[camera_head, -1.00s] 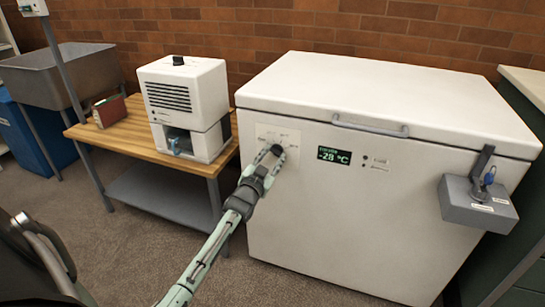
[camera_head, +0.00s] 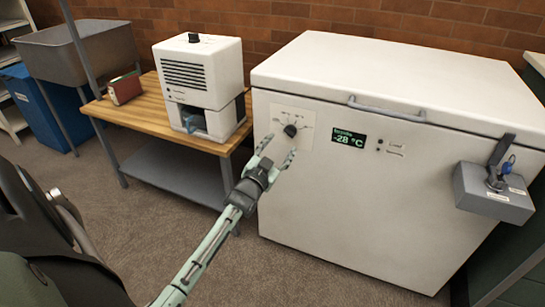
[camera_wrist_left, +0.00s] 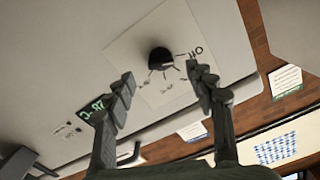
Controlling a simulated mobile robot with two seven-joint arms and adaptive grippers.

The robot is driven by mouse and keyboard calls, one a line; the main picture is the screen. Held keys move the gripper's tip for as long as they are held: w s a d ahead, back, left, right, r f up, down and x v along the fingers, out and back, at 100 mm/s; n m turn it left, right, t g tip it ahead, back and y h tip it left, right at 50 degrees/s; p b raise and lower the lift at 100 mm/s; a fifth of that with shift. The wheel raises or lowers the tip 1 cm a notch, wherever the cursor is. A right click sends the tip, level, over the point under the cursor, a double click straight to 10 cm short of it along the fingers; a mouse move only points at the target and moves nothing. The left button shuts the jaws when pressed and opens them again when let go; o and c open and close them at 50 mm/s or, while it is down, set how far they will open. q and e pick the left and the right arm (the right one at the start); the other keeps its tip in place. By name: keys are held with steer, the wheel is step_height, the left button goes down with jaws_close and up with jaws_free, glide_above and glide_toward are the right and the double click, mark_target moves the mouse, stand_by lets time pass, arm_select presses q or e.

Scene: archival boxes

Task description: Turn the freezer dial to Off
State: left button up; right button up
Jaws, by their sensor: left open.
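The white chest freezer (camera_head: 350,210) stands at the right in the head view. Its black dial (camera_head: 290,131) sits on a pale label panel (camera_head: 288,117) at the upper left of the front face. The green display (camera_head: 349,139) beside it reads -28 °C. My left gripper (camera_head: 277,152) is open just below and in front of the dial, apart from it. In the left wrist view the dial (camera_wrist_left: 161,58) shows beyond and between the two spread fingertips (camera_wrist_left: 160,84), with nothing held. An "Off" mark (camera_wrist_left: 191,53) lies beside the dial. My right gripper is not in view.
A grey lock box (camera_head: 494,193) juts from the freezer's right front. A handle (camera_head: 386,110) runs along the lid edge.

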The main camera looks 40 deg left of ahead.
arm_select(q)
steer(key=v, duration=0.6)
steer(key=shift+s, duration=0.25)
steer(key=shift+d, duration=0.15)
steer(key=s+d+f+g+h, duration=0.1)
steer(key=s+d+f+g, duration=0.25)
steer(key=f, duration=0.55)
steer(key=s+d+f+g+h, duration=0.1)
steer(key=s+d+f+g, duration=0.3)
steer(key=f, duration=0.5)
steer(key=s+d+f+g, duration=0.3)
steer(key=s+f, duration=0.3)
steer(key=s, duration=0.4)
steer(key=s+d+f+g, duration=0.3)
steer(key=s+f+g, duration=0.1)
steer(key=s+f, duration=0.3)
steer(key=s, duration=0.2)
steer(key=shift+s+h, duration=0.4)
